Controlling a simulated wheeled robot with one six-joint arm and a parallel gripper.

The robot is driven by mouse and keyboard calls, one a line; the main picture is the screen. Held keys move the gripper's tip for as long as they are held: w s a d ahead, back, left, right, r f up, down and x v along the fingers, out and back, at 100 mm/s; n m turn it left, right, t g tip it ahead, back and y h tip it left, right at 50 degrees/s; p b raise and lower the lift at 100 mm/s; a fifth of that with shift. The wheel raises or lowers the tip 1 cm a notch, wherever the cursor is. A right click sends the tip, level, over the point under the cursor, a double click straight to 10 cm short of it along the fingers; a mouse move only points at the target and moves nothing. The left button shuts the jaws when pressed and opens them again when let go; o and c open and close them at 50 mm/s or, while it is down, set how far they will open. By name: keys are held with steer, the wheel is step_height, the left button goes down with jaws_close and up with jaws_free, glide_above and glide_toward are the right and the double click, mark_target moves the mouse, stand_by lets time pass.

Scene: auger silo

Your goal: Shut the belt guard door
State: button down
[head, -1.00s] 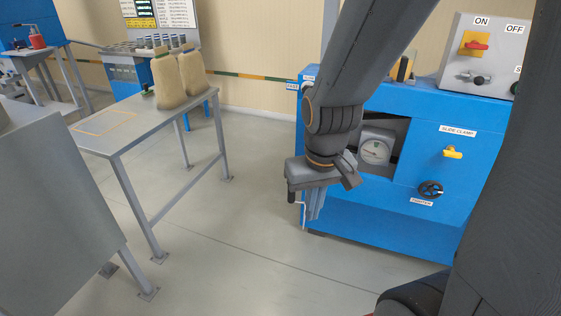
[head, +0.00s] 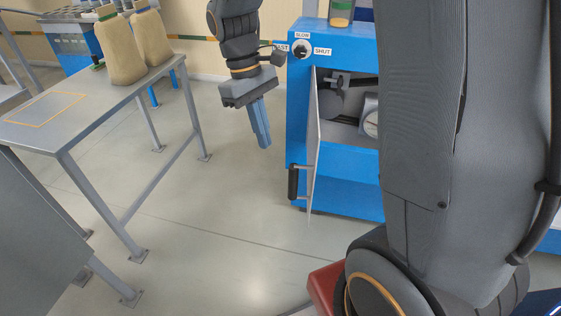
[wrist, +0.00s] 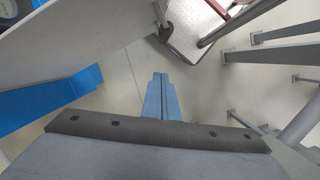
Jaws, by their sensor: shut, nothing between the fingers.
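The belt guard door (head: 314,150) stands swung open from the blue cabinet (head: 345,190) and shows nearly edge-on in the head view. Its black handle (head: 293,182) is on the door's left face, low down. My gripper (head: 264,143) is shut and empty, pointing down, to the left of the door and apart from it. In the wrist view the shut fingers (wrist: 159,82) point towards the floor, and the pale door panel (wrist: 85,38) fills the upper left. The handle (wrist: 163,28) shows beyond the fingertips there.
A grey table (head: 100,105) with two sacks (head: 120,48) stands left. The floor (head: 220,195) between table and cabinet is clear.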

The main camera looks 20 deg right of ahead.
steer(key=s+d+f+p, duration=0.2)
steer(key=s+f, duration=0.3)
steer(key=f, duration=0.1)
steer(key=shift+d+f, duration=0.25)
steer(key=shift+d, duration=0.15)
